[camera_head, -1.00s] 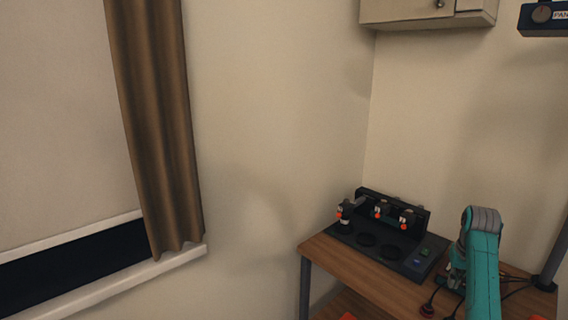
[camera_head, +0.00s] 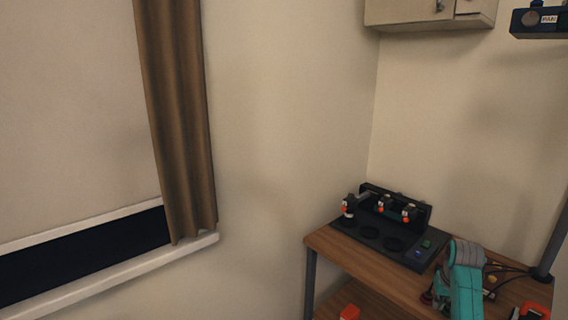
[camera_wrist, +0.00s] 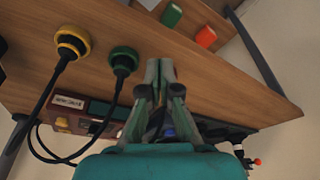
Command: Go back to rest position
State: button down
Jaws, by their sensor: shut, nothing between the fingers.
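My gripper (camera_wrist: 160,74) shows in the wrist view with its two fingers together and nothing between them. It is in front of a wooden surface, next to a green round plug (camera_wrist: 123,61) with a dark cable. I cannot tell whether it touches anything. A yellow round plug (camera_wrist: 73,42) is to the left of the green one. In the head view my teal arm is bent low over the right part of the wooden table (camera_head: 345,262); the gripper itself is hidden there.
A black station (camera_head: 385,245) with orange-tipped parts stands on the table. A red-orange object (camera_head: 349,312) is low at the front, another (camera_head: 530,313) at the right. A cabinet (camera_head: 430,12) hangs above. Left, a curtain (camera_head: 178,120) and window sill (camera_head: 110,272); the wall between is bare.

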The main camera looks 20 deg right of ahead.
jog(key=s+a+f+n+t+h, duration=0.1)
jog(key=s+a+f+n+t, duration=0.15)
jog(key=a+f, duration=1.35)
jog(key=s+a+f+t, duration=0.3)
jog(key=s+a+f, duration=0.2)
jog(key=s+a, duration=0.7)
jog(key=s+a+r+n+t, duration=0.1)
jog(key=s+a+r+t, duration=0.15)
jog(key=s+a, duration=0.4)
jog(key=s+a+r+n+t, duration=0.1)
jog(key=s+a+r+n, duration=0.1)
jog(key=s+a+r, duration=0.35)
jog(key=s+a+r+t+y, duration=0.1)
jog(key=s+a+r, duration=0.1)
jog(key=s+r, duration=0.5)
jog(key=s+a+r+n+t+y, duration=0.1)
jog(key=s+a+r+t, duration=0.1)
jog(key=s+r, duration=0.5)
jog(key=shift+s+a+r+t+y, duration=0.3)
jog(key=shift+s+a+r, duration=0.15)
jog(key=shift+r, duration=0.4)
jog(key=shift+w+n, duration=0.1)
jog(key=shift+n, duration=0.15)
